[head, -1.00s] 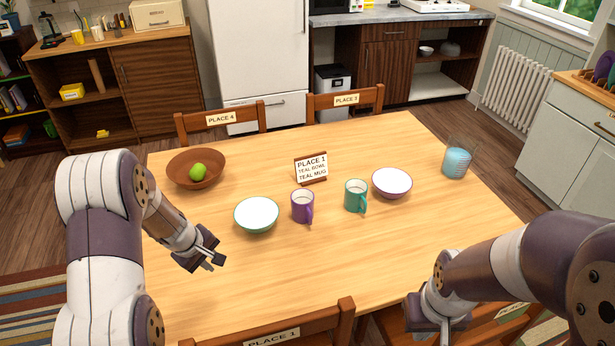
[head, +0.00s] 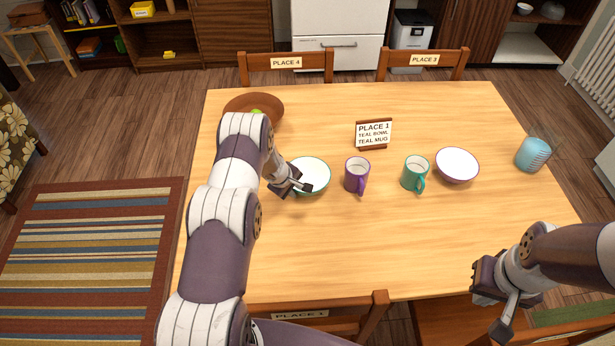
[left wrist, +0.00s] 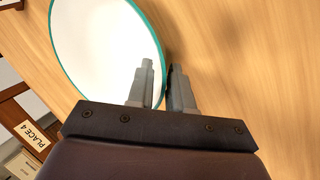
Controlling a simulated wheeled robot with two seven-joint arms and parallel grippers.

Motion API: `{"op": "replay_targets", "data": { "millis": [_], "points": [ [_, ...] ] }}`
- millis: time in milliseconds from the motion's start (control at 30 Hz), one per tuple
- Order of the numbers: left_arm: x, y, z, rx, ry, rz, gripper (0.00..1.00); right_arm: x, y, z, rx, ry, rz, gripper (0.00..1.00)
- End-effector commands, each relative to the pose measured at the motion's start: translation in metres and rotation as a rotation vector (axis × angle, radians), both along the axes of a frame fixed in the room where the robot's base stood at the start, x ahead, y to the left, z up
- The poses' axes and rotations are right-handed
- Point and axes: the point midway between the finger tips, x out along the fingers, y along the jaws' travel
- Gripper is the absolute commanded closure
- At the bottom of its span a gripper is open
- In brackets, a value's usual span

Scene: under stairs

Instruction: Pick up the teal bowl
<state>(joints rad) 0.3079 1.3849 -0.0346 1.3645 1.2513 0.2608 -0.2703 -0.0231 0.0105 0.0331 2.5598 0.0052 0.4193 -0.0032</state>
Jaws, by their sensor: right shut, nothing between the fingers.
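The teal bowl (head: 315,174), white inside with a teal rim, stands upright on the table. In the left wrist view the bowl (left wrist: 95,50) fills the upper left. My left gripper (head: 300,189) is at the bowl's near left edge. Its fingers (left wrist: 163,85) are apart, one over the bowl's inside and one outside, with the rim running between them in the picture. I cannot tell whether they touch it. My right gripper (head: 505,312) is shut and empty beyond the table's near right edge.
On the table (head: 330,245) are a purple mug (head: 357,175), a teal mug (head: 415,173), a purple bowl (head: 457,165), a blue glass (head: 533,154), a sign (head: 374,133) and a brown bowl (head: 262,102). The table's near part is clear. Chairs stand around it.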

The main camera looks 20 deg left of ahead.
Motion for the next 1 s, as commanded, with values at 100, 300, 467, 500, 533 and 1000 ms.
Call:
{"op": "replay_targets", "data": {
  "millis": [100,300,467,500,533,1000],
  "points": [
    [0.005,-0.002,-0.013,0.0,0.0,-0.001,0.79,0.0,0.0,0.003,0.0,0.001,0.0,1.0],
    [0.007,-0.002,-0.015,0.001,-0.001,-0.001,0.79,0.0,0.0,0.002,0.0,0.001,0.0,1.0],
    [0.007,-0.002,-0.015,0.001,-0.001,-0.001,1.0,0.0,0.0,0.002,0.0,0.001,0.0,1.0],
    [0.007,-0.002,-0.015,0.001,-0.001,-0.001,1.0,0.0,0.0,0.002,0.0,0.001,0.0,1.0],
    [0.007,-0.002,-0.015,0.001,-0.001,-0.001,1.0,0.0,0.0,0.002,0.0,0.001,0.0,1.0],
    [0.008,-0.002,0.009,0.002,-0.006,-0.001,1.0,0.0,0.0,-0.006,0.0,0.001,0.0,1.0]
  ]
}}
